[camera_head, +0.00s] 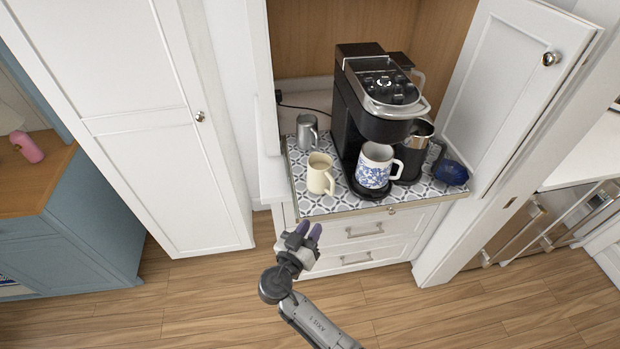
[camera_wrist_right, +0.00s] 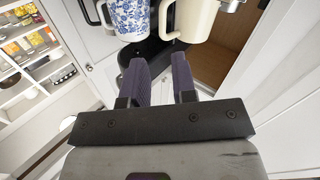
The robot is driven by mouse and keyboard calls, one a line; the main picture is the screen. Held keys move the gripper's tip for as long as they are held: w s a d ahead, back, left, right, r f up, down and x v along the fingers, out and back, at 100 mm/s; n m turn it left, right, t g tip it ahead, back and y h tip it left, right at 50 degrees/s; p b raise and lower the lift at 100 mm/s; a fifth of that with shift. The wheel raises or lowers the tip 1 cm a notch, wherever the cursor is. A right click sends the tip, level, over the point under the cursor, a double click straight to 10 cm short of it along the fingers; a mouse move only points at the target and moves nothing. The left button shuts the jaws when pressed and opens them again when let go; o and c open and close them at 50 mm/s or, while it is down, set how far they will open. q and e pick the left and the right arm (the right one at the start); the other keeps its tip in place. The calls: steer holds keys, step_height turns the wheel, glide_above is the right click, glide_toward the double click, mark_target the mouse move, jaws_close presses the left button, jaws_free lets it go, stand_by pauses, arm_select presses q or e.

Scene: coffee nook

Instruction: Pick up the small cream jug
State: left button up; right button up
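The small cream jug (camera_head: 320,174) stands upright on the patterned tray at the front left, its handle toward the right. In the right wrist view the jug (camera_wrist_right: 197,20) is cut off by the top edge, with its handle at its left. My right gripper (camera_head: 308,231) is in front of the tray's edge, nearer the camera than the jug, and does not touch it. Its two purple fingers (camera_wrist_right: 160,80) are apart with nothing between them. My left gripper is in neither view.
A blue-and-white patterned mug (camera_head: 374,168) stands right of the jug at the black coffee machine (camera_head: 350,110). A grey metal cup (camera_head: 307,132) is behind the jug. A dark blue bowl (camera_head: 451,173) sits at the right of the patterned tray (camera_head: 335,208). An open cabinet door (camera_head: 500,90) bounds the right side.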

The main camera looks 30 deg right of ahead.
mark_target(331, 194)
steer(key=w+d, duration=0.1)
steer(key=d, duration=0.1)
steer(key=w+d+m+p, duration=0.1)
steer(key=d, duration=0.2)
steer(key=w+d+m, duration=0.1)
steer(key=w+d, duration=0.1)
steer(key=shift+d, duration=0.35)
steer(key=x, duration=0.2)
steer(key=p+x, duration=0.1)
steer(key=x, duration=0.1)
steer(key=shift+w+d, duration=0.1)
steer(key=shift+w, duration=0.25)
steer(key=shift+w+d+f+p, duration=0.15)
steer(key=shift+d+p, duration=0.15)
steer(key=shift+d, duration=0.05)
steer(key=shift+c, duration=0.2)
jaws_close()
